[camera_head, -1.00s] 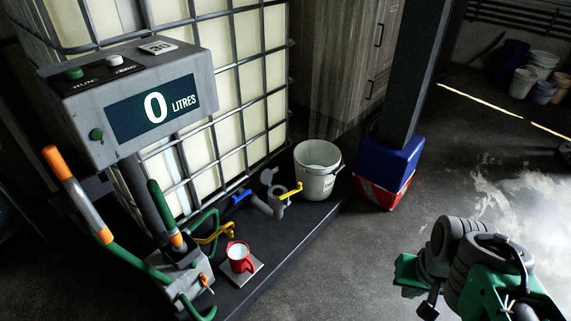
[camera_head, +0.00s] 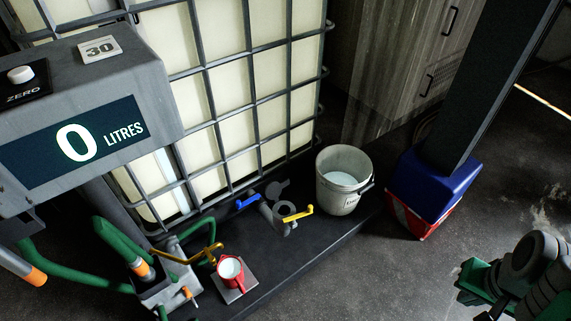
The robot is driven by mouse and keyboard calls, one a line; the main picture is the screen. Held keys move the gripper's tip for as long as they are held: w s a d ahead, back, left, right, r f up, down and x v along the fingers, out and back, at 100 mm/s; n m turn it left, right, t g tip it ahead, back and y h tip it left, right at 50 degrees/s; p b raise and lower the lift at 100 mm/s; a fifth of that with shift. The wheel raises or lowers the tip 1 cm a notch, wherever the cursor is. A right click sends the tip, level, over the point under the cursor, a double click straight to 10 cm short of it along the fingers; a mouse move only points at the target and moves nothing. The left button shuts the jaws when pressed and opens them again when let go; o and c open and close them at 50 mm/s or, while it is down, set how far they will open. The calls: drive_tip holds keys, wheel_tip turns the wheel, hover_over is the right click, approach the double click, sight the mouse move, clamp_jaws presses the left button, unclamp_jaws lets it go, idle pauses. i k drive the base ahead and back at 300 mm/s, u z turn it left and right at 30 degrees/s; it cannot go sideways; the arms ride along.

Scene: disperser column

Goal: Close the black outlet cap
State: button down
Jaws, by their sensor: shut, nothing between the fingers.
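The outlet (camera_head: 284,212) is a grey pipe at the foot of the white caged tank, with its round mouth facing outward. A dark grey disc, which looks like the outlet cap (camera_head: 279,188), stands swung aside just behind and above the mouth, apart from it. A blue handle (camera_head: 248,202) and a yellow handle (camera_head: 299,214) sit on the outlet's left and right. My gripper (camera_head: 468,287) is at the lower right, partly hidden by my arm. It is shut and empty, well away from the outlet.
A white bucket (camera_head: 343,195) stands right of the outlet on the dark platform (camera_head: 300,251). A red jug (camera_head: 230,272) sits on a scale plate at left, near green hoses. A post on a blue and red base (camera_head: 432,188) rises between bucket and arm. Floor right is open.

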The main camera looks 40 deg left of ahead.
sight(274, 190)
drive_tip(key=u, duration=0.45)
drive_tip(key=i, duration=0.7)
drive_tip(key=u, duration=1.15)
drive_tip(key=i, duration=0.4)
drive_tip(key=u, duration=0.4)
